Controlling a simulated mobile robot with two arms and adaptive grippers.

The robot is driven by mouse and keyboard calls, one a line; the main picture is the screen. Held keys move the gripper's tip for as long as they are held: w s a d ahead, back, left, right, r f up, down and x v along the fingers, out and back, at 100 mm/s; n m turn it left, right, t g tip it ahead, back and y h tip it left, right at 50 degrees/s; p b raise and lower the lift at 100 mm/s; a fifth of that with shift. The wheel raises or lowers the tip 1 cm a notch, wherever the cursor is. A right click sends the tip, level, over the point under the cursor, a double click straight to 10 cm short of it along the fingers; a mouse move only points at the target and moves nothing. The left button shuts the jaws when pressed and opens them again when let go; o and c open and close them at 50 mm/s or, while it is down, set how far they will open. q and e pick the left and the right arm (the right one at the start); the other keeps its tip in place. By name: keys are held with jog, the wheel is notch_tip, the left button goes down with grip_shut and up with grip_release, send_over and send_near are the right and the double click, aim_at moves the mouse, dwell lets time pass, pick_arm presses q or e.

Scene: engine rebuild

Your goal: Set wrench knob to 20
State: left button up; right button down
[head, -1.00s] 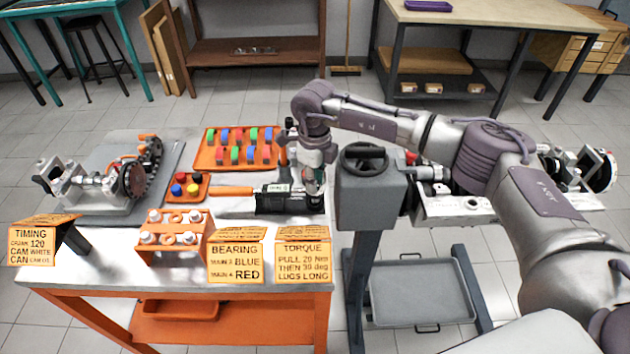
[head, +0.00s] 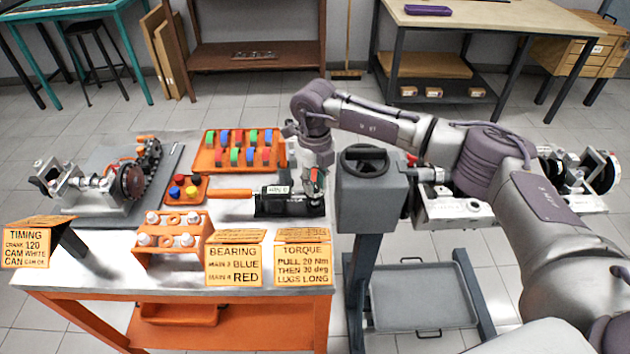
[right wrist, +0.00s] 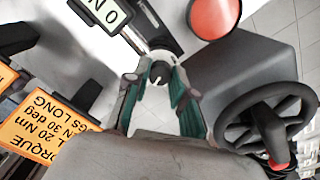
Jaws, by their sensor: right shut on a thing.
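The torque wrench (head: 275,201) lies on the bench, with a black body, a small display and an orange handle (head: 230,194) pointing left. In the right wrist view its display (right wrist: 103,12) shows upside down, with a 0 and an N legible. My right gripper (head: 316,188) is at the wrench's right end. In the right wrist view its teal-padded fingers are shut around the dark round knob (right wrist: 160,71). The knob's setting cannot be read. My left gripper is not in view.
A grey box with a handwheel (head: 364,160) stands just right of the gripper. A torque sign (head: 303,262) reads PULL 20 Nm. An orange tray (head: 201,160) with coloured pieces lies behind the wrench. An orange holder (head: 160,240) stands at the front.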

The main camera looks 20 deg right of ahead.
aim_at(315, 185)
jog(key=c, duration=1)
grip_release()
jog(key=shift+o, duration=0.2)
notch_tip(315, 185, up, 12)
